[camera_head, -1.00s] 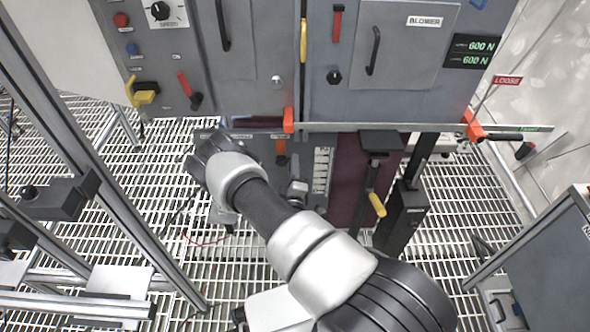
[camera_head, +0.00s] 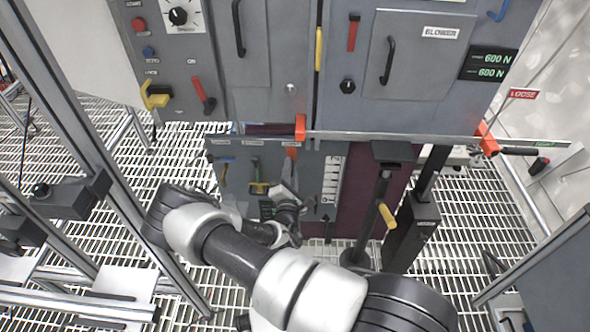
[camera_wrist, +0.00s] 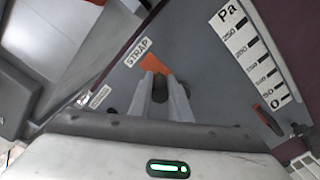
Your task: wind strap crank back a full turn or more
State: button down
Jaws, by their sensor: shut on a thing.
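The strap crank has an orange arm (camera_wrist: 155,64) beside a white STRAP label (camera_wrist: 139,52) on a grey panel in the wrist view. My gripper (camera_wrist: 161,97) is shut on the crank's dark round knob (camera_wrist: 160,92), below the orange arm. In the head view the orange arm (camera_head: 292,152) shows near the top of the lower grey panel (camera_head: 320,157). My gripper (camera_head: 283,192) is just below it there, and my arm hides part of the panel. The crank's pivot is not clear in either view.
A Pa scale (camera_wrist: 246,55) is right of my gripper in the wrist view. In the head view, blue-yellow (camera_head: 223,173) and green-yellow (camera_head: 257,187) handles are left of the crank. A dark post with a yellow-ended lever (camera_head: 388,216) stands right. Grated floor lies around.

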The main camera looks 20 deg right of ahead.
jog(key=a+n, duration=0.1)
jog(key=n, duration=0.1)
jog(key=a+n, duration=0.1)
jog(key=n, duration=0.1)
jog(key=shift+w+a+f+n, duration=0.1)
jog(key=shift+w+f+n, duration=0.05)
jog(key=shift+w+n, duration=0.25)
jog(key=shift+w+a+f+n, duration=0.1)
jog(key=shift+a+f+n, duration=0.15)
jog(key=shift+n, duration=0.55)
jog(key=shift+w+a+f+n, duration=0.1)
jog(key=shift+a+f+n, duration=0.15)
jog(key=shift+n, duration=0.55)
jog(key=shift+w+a+f+n, duration=0.15)
jog(key=shift+a+n, duration=0.15)
jog(key=shift+n, duration=0.5)
jog(key=shift+s, duration=0.1)
jog(key=c, duration=1.9)
grip_release()
jog(key=shift+f, duration=0.1)
jog(key=p+v, duration=0.2)
jog(key=v, duration=1.5)
jog(key=shift+s, duration=0.25)
